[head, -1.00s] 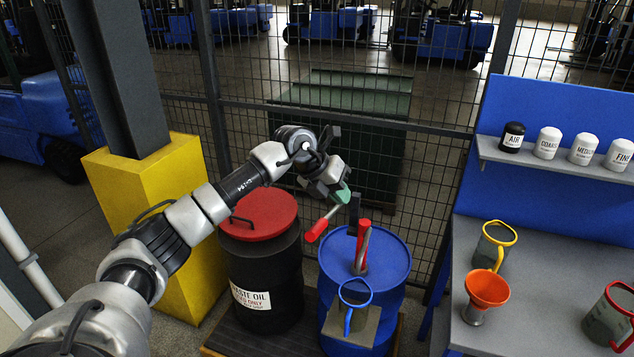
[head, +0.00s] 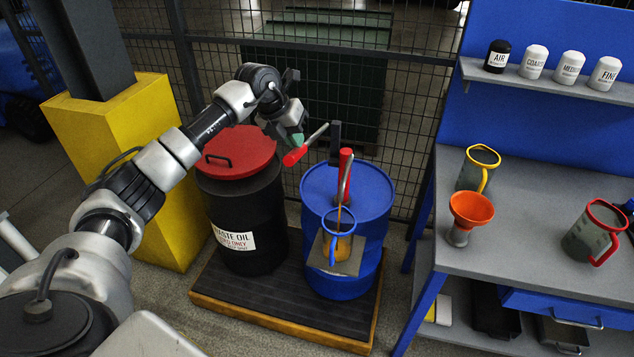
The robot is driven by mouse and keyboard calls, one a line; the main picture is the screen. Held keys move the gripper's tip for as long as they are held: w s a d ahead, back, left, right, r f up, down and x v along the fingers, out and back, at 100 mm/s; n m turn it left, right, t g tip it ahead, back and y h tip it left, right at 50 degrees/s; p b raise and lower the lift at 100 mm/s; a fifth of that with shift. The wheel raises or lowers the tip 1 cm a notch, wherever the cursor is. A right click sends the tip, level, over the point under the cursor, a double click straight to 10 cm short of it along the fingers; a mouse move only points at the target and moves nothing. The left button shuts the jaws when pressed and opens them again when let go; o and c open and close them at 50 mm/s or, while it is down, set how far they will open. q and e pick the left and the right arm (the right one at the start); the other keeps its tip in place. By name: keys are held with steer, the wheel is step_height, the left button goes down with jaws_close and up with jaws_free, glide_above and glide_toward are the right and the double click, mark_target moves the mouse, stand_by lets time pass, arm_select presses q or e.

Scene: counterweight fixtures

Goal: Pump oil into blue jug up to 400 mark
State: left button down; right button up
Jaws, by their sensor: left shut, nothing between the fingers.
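The blue-rimmed jug (head: 338,222) stands on a small grey shelf at the front of the blue drum (head: 372,200). Amber oil (head: 343,247) shows in its lower part. The jug's marks are too small to read. A red pump (head: 345,165) stands on the drum, its spout curving down over the jug, with a thin amber line below it. The pump's crank has a red grip (head: 294,156) pointing left. My left gripper (head: 298,138) is shut and empty, just above the red grip; whether they touch is unclear. My right gripper is not in view.
A black waste oil drum (head: 245,215) with a red lid stands left of the blue drum, both on a low pallet (head: 285,298). On the grey bench (head: 540,195) stand a yellow-rimmed jug (head: 473,170), an orange funnel (head: 470,212) and a red-rimmed jug (head: 590,235). Wire fencing stands behind.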

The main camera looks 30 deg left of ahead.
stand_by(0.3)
arm_select(q)
step_height(320, 180, down, 13)
steer(key=b, duration=0.8)
step_height(320, 180, up, 14)
steer(key=p, duration=0.9)
steer(key=shift+f, duration=0.4)
